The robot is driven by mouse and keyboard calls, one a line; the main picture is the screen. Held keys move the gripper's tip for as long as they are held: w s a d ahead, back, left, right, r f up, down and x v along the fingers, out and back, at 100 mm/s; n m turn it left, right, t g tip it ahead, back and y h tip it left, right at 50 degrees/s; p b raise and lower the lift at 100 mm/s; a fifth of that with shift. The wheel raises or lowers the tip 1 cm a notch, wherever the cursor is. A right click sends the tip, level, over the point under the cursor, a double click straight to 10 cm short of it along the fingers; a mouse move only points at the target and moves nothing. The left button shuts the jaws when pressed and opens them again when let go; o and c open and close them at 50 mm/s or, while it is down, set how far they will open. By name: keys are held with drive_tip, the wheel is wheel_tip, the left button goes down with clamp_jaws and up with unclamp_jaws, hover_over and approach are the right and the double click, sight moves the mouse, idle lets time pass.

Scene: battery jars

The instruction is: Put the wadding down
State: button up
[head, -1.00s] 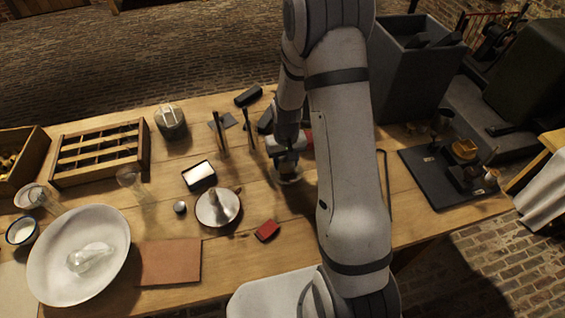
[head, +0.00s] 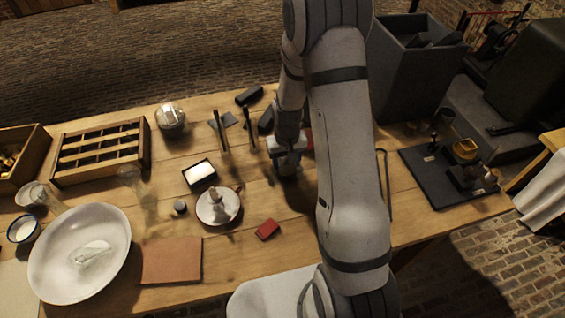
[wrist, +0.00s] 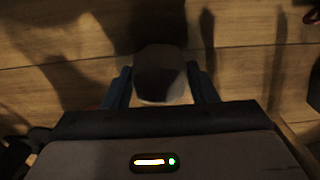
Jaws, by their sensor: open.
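In the wrist view a rounded, pale-topped piece, which looks like the wadding (wrist: 160,78), sits between the two blue-sided fingers of my gripper (head: 288,168). The fingers stand apart, one on each side of it. Its surface is mostly in shadow, and I cannot tell whether either finger touches it. The wooden table (head: 262,188) lies beneath. In the head view my gripper is low over the table's middle, and the wadding is hidden by the gripper.
Two dark upright rods (head: 221,131) stand just left of my gripper. A red block (head: 267,229) lies in front, and a round dish (head: 231,207) and a white-topped box (head: 199,172) are to the left. A black board (head: 417,173) with fittings is at the right.

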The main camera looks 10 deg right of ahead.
wheel_tip(320, 180, up, 11)
drive_tip(key=shift+r+b, duration=0.15)
drive_tip(key=shift+b, duration=0.2)
drive_tip(key=s+r+t, duration=0.1)
drive_tip(key=s+r, duration=0.6)
drive_tip(key=s, duration=0.3)
drive_tip(key=s+a+r+t, duration=0.1)
drive_tip(key=s+r+t, duration=0.1)
drive_tip(key=s+r, duration=0.6)
drive_tip(key=shift+s+r, duration=0.25)
drive_tip(key=shift+s, duration=1)
drive_tip(key=shift+a, duration=0.1)
drive_tip(key=shift+o, duration=0.5)
